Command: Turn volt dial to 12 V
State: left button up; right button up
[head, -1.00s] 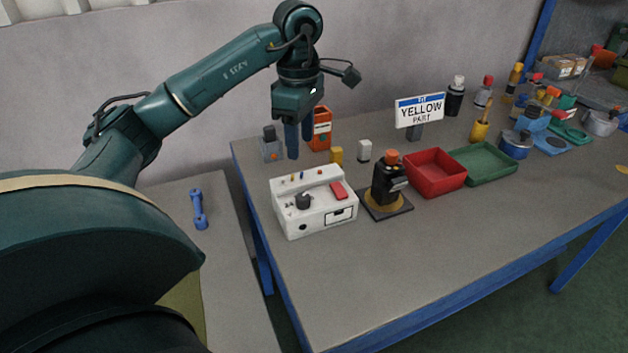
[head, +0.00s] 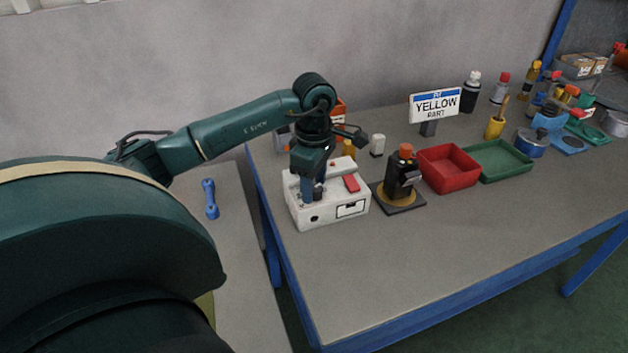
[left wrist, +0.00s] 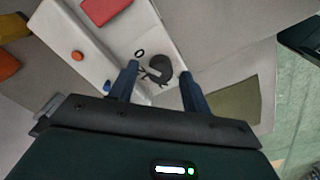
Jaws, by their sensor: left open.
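The white power supply box (head: 334,213) sits on the table, with a red rectangular part (head: 352,184) on its top. Its dark round volt dial (left wrist: 158,69) shows in the left wrist view, with markings beside it; I cannot read the setting. My left gripper (head: 312,193) is down at the box's top left part, pointing downward. In the left wrist view the gripper (left wrist: 160,82) is open, one blue finger on each side of the dial. I cannot tell whether the fingers touch it. In the head view the gripper mostly hides the dial. My right gripper is not in view.
A black device with an orange top (head: 403,170) stands on a dark base right of the box. A red tray (head: 448,185) and green tray (head: 503,172) lie beyond it. A sign (head: 434,106) stands behind. The table front is clear.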

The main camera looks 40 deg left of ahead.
pick_arm(q)
jog(key=shift+c, duration=0.5)
jog(key=c, duration=0.9)
jog(key=shift+n, duration=0.3)
jog(key=n, duration=0.4)
jog(key=shift+b, duration=0.3)
jog(key=n, duration=0.4)
jog(key=shift+d+n, duration=0.1)
jog(key=shift+n, duration=1.4)
